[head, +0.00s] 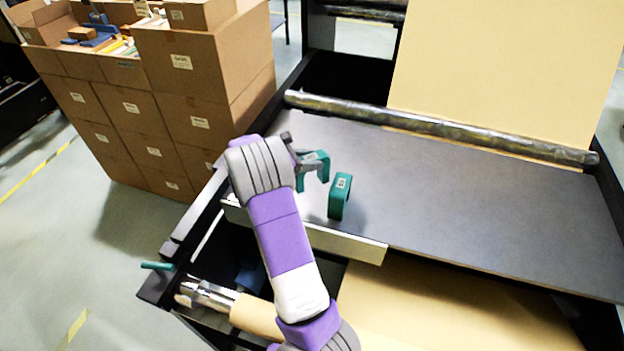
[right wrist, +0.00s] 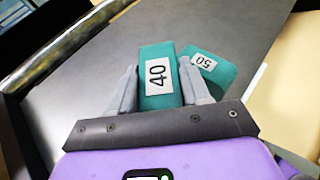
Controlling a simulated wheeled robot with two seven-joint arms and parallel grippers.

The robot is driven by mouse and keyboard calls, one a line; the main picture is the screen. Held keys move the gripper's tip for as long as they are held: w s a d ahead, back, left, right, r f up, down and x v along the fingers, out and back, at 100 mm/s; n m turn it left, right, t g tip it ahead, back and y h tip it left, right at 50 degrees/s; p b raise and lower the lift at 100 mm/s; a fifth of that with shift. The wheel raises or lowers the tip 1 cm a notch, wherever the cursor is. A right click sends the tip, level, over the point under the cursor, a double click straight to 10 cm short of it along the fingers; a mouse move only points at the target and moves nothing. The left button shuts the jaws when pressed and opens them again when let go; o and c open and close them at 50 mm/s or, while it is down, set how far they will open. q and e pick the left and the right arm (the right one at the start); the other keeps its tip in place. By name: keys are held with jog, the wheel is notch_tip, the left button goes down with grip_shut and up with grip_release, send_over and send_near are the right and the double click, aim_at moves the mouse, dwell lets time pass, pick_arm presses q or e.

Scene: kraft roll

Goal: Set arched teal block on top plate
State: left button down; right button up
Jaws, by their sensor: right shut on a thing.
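My right gripper (head: 311,169) is shut on an arched teal block (head: 321,160) over the left part of the dark top plate (head: 450,205). In the right wrist view this block (right wrist: 157,92) shows a white label with 40 and sits between the two fingers (right wrist: 158,70). I cannot tell whether it touches the plate. A second arched teal block (head: 341,194) stands on the plate close by, to the right and nearer the front edge. Its label reads 50 in the right wrist view (right wrist: 218,72). My left gripper is not in view.
A metal roller (head: 440,125) runs along the plate's back edge, with kraft paper (head: 505,70) rising behind it. A pale strip (head: 345,243) lines the front edge, above a kraft roll (head: 400,325). Stacked cartons (head: 185,110) stand at the left. The plate's right part is clear.

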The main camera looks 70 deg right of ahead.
notch_tip(320, 180, down, 8)
jog(key=shift+r+b, duration=0.15)
jog(key=shift+b, duration=0.15)
jog(key=o, duration=1.2)
jog(key=v, duration=1.2)
